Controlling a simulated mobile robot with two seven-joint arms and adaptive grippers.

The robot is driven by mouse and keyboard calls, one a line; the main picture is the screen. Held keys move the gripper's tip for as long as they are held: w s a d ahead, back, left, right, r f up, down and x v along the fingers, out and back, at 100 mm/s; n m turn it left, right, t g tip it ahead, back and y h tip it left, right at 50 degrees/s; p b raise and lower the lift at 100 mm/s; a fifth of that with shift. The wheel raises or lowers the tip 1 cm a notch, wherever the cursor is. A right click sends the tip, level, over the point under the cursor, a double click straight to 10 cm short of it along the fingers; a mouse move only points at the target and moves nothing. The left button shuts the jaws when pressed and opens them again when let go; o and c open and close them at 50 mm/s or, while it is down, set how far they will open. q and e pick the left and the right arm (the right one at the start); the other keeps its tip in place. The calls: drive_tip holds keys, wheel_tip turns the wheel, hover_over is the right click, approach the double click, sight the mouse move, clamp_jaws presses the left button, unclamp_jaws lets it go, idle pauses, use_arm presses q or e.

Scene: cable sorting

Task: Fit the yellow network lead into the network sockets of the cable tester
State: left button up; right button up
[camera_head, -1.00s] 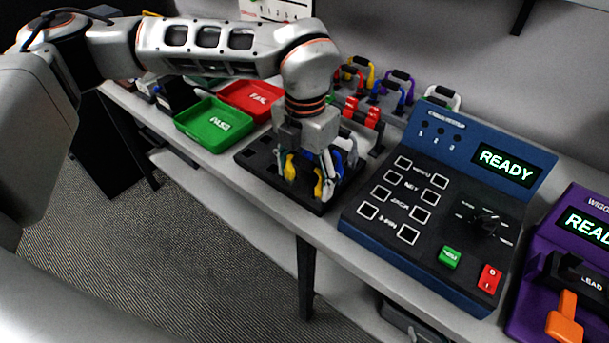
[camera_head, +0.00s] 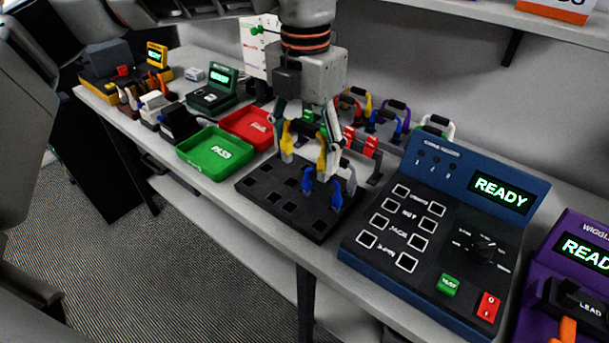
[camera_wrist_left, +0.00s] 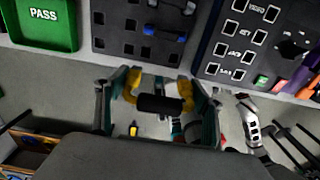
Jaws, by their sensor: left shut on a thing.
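My left gripper (camera_head: 306,148) is shut on the yellow network lead (camera_head: 287,142), above the black rack. In the left wrist view the lead's two yellow ends (camera_wrist_left: 186,95) and black middle (camera_wrist_left: 160,103) show between the fingers. The cable tester (camera_head: 440,215) is the blue unit to the right, its screen reading READY. Its labelled sockets (camera_head: 407,262), in pairs on the left of its panel, look empty. The left wrist view also shows the tester (camera_wrist_left: 245,45) at the upper right.
A blue lead (camera_head: 322,197) and a grey lead stand in the black rack (camera_head: 270,208). Green PASS (camera_head: 188,152) and red trays (camera_head: 235,122) lie left. Several coloured leads (camera_head: 386,118) stand behind. A purple unit (camera_head: 535,290) stands right of the tester.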

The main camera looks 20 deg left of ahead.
sight(305, 123)
use_arm(q)
wheel_tip(305, 123, up, 5)
drive_tip(key=shift+r+p, duration=0.2)
drive_tip(key=shift+p, duration=0.1)
drive_tip(key=shift+r+p, duration=1.45)
drive_tip(key=shift+f, duration=0.15)
